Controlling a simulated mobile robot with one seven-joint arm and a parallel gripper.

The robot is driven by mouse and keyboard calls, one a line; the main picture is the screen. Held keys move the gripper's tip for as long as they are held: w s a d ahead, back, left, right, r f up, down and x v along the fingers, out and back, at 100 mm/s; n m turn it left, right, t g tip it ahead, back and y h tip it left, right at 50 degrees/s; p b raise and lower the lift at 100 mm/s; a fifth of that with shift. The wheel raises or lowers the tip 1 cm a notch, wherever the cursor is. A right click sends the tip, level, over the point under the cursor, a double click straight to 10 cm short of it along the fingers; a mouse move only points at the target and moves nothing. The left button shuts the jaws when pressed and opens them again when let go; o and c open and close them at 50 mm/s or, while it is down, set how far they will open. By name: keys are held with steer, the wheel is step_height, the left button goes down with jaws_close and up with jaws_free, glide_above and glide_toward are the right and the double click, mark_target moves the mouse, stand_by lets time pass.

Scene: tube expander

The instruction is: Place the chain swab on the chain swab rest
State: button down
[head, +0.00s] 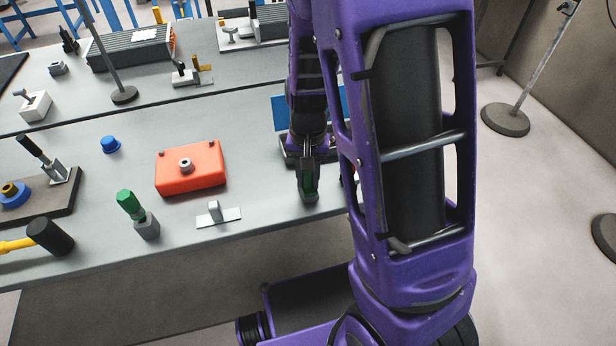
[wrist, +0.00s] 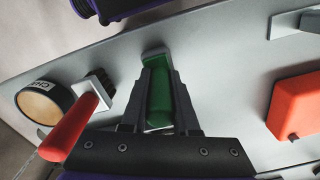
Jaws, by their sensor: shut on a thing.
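My gripper (head: 309,190) is low over the front right part of the table, near its edge. It is shut on a green thing (wrist: 158,92), which shows between the dark fingers in both views. The fingers cover much of it, and I cannot tell for sure whether it is the chain swab. A low grey plate with an upright tab (head: 217,212), possibly the chain swab rest, sits left of my gripper at the table's front edge. It is partly seen at the wrist view's upper right (wrist: 292,24). Left of my gripper in the wrist view is a red-handled brush (wrist: 74,128).
A round tin (wrist: 42,101) with a partly readable label stands beside the brush. A red-orange block (head: 190,168) lies left of my gripper. A green-topped tool in a grey block (head: 144,225) and a black-headed mallet (head: 50,236) are farther left. My arm hides the table's right end.

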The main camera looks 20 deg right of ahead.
steer(key=shift+f, duration=0.1)
steer(key=c, duration=1.1)
jaws_free()
steer(key=shift+f, duration=0.1)
steer(key=o, duration=0.4)
step_height(320, 180, up, 12)
steer(key=shift+r+p, duration=0.25)
steer(key=shift+p, duration=0.3)
